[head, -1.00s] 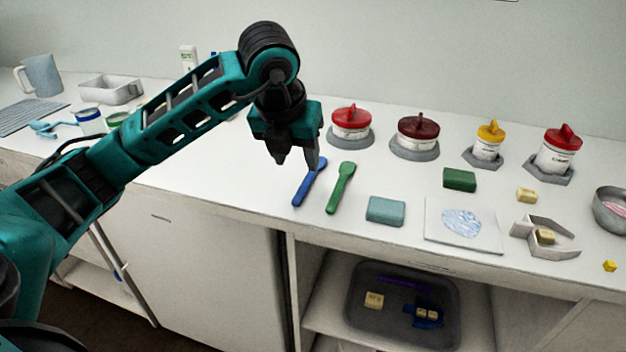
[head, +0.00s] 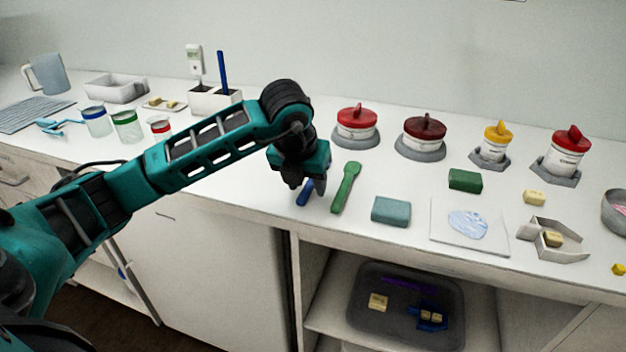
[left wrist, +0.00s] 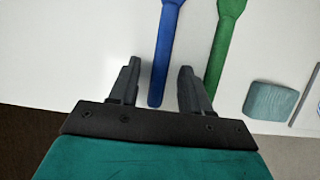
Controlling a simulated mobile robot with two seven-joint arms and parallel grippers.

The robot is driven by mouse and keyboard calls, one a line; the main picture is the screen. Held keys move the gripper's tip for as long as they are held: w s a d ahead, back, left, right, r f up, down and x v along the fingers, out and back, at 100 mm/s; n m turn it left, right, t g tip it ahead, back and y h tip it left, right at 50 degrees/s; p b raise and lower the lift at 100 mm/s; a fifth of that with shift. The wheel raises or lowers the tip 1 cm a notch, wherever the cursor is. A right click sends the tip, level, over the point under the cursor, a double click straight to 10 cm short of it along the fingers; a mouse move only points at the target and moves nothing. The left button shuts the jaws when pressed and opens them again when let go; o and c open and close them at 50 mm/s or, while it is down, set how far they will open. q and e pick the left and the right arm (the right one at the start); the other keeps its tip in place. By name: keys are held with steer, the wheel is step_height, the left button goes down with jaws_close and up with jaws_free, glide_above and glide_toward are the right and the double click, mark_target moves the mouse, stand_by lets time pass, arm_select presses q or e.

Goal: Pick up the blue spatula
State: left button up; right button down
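The blue spatula (head: 305,192) lies on the white counter, mostly hidden behind my left gripper in the head view. My left gripper (head: 308,187) is low over it, pointing down. I cannot tell whether the fingers are down at the handle's height. A green spatula (head: 346,187) lies just to the right; it also shows in the left wrist view (left wrist: 219,50). My right gripper is not in view.
A teal block (head: 391,211) lies right of the green spatula, near the front edge. Lidded jars, such as the red-lidded one (head: 357,125), stand behind. A white holder (head: 214,100) and open jars stand at left. The counter between is clear.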

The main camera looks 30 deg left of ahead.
arm_select(q)
jaws_close()
stand_by(0.4)
